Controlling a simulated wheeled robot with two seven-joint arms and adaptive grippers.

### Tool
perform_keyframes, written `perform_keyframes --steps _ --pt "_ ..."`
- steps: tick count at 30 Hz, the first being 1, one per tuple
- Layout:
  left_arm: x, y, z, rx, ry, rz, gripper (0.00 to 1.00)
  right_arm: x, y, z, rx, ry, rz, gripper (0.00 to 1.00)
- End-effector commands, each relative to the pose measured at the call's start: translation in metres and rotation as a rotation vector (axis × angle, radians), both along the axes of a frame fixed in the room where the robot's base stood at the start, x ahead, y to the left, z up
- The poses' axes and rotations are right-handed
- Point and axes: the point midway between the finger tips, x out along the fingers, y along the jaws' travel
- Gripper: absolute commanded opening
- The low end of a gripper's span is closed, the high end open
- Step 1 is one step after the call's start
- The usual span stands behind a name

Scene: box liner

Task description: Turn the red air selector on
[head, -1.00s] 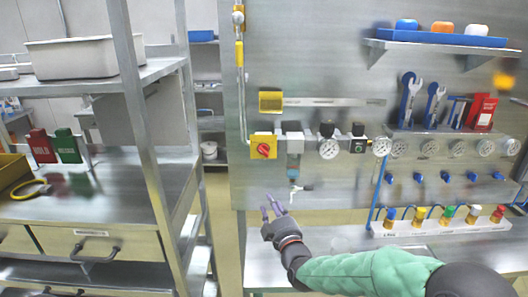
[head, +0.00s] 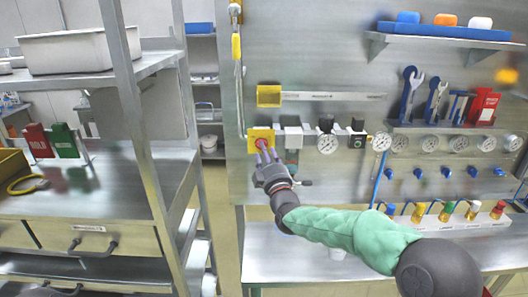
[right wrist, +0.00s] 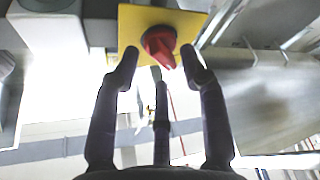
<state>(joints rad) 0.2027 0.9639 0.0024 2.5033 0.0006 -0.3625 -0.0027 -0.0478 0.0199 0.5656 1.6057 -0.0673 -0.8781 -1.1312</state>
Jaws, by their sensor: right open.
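The red air selector (right wrist: 158,45) is a red knob on a yellow square plate (right wrist: 185,22), seen at the top of the right wrist view. In the head view the yellow plate (head: 258,134) is on the metal panel, and the knob is mostly hidden by my fingers. My right gripper (head: 264,152) is in front of the selector. In the right wrist view its fingers (right wrist: 160,80) are spread apart, with the knob just beyond the tips and between them. I cannot tell whether a fingertip touches it. My left gripper is not in view.
Gauges (head: 327,143) and fittings run along the panel right of the selector. A metal bench (head: 330,250) lies below it. A metal shelf rack (head: 150,150) stands at the left. A yellow block (head: 269,96) sits above the selector.

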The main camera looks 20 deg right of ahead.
Motion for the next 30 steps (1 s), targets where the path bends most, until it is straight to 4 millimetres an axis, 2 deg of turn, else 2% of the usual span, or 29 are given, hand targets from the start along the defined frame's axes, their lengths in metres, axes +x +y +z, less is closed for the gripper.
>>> perform_keyframes --steps 6,15,20,30 --pt "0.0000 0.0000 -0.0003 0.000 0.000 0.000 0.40 0.0134 0.0002 0.0035 0.001 0.000 0.000 0.44" --pt "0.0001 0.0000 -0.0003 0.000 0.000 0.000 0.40 0.0147 0.0002 0.0038 0.001 0.001 0.000 0.44" --pt "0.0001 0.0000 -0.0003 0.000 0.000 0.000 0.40 0.0146 0.0007 0.0039 0.001 0.001 0.001 0.00" --pt "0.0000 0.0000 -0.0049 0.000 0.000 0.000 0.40 0.0145 0.0026 0.0029 0.017 -0.006 0.005 0.00"
